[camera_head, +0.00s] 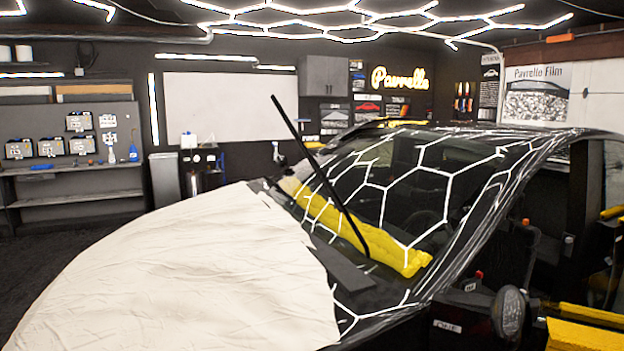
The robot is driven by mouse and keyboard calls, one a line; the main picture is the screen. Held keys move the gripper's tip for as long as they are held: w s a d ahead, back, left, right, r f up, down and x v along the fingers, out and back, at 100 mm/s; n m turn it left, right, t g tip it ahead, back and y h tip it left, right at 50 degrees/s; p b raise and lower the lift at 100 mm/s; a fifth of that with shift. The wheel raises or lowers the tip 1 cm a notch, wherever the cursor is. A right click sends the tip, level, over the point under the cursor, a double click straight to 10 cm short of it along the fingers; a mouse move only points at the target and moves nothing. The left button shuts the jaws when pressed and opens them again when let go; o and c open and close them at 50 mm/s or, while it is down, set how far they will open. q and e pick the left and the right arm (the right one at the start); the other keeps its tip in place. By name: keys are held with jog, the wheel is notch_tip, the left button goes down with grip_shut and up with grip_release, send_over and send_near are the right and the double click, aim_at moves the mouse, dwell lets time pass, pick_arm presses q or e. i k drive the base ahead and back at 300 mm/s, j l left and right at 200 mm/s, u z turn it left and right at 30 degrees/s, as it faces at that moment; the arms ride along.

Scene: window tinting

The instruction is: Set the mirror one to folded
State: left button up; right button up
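A dark side mirror (508,312) with a rounded, speckled grey face is at the lower right, beside the front side-window area of the black car. It seems to stick out from the car's side, but I cannot tell clearly whether it is folded. A small white label (447,327) is on the dark surface to its left; its lettering is too small to read surely. Neither of my grippers shows in the head view.
A cream cover (185,275) lies over the hood. A black wiper arm (322,180) stands raised before the windshield (400,185). A yellow roll (365,235) lies along the windshield's base. Yellow blocks (583,336) are at the lower right. Dark floor (50,255) is clear at left.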

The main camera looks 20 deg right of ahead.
aim_at(511, 321)
jog(key=z, duration=1.7)
jog(key=i, duration=0.15)
